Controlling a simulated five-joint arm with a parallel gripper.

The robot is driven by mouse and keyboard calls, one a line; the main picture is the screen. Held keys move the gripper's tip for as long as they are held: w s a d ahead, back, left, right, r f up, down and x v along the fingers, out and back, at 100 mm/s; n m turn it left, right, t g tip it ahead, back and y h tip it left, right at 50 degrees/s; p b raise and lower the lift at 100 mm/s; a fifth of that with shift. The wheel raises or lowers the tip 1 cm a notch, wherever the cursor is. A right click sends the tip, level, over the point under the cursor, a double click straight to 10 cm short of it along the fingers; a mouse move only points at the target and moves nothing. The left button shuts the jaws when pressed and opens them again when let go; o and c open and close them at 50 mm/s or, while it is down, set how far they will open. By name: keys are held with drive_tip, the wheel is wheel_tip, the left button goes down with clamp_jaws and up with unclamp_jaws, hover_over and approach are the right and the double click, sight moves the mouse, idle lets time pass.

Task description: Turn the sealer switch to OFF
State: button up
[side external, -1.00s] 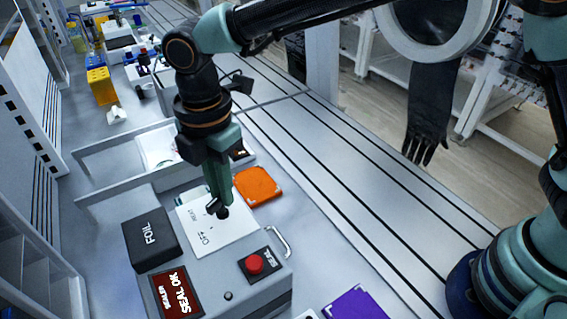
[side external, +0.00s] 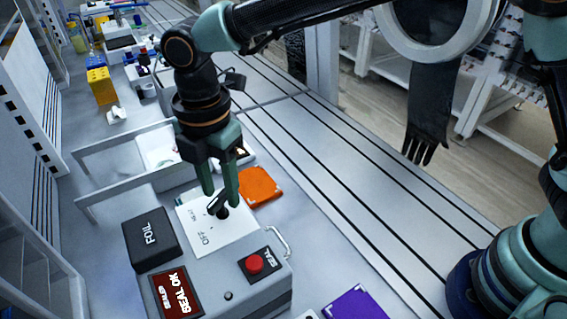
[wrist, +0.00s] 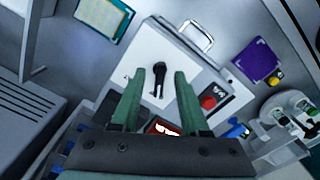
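The sealer switch is a black knob (side external: 217,204) on a white panel (side external: 236,238) on top of the grey sealer (side external: 240,287). The word OFF is printed on the panel below and left of the knob, and a smaller label sits further left. My gripper (side external: 218,199) points down over the panel with its two fingers spread. In the wrist view the knob (wrist: 160,80) shows in the gap between the fingertips (wrist: 160,71), with visible space on both sides. Contact is not visible. In the side view a finger stands close to the knob, and the exact height is unclear.
An orange pad (side external: 259,186) and a purple pad (side external: 356,303) lie nearby. The slotted bench to the right is clear.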

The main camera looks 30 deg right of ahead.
sight(224, 192)
wheel_tip(224, 192, up, 12)
idle(0.6)
idle(0.5)
drive_tip(key=w+d+r+m+t+y, duration=0.1)
drive_tip(key=d+r+m+t, duration=0.2)
drive_tip(key=d+m, duration=1.2)
drive_tip(key=s+d+f+m+t, duration=0.1)
drive_tip(key=s+d+f+m, duration=0.2)
drive_tip(key=d, duration=0.6)
drive_tip(key=s+d+f+m+t+h, duration=0.1)
drive_tip(key=s+d+f+m, duration=0.2)
drive_tip(key=d+m, duration=0.3)
drive_tip(key=s+d, duration=0.1)
drive_tip(key=d, duration=0.3)
drive_tip(key=shift+s+f+t, duration=0.2)
drive_tip(key=shift+s+t, duration=0.05)
drive_tip(key=shift+t, duration=0.05)
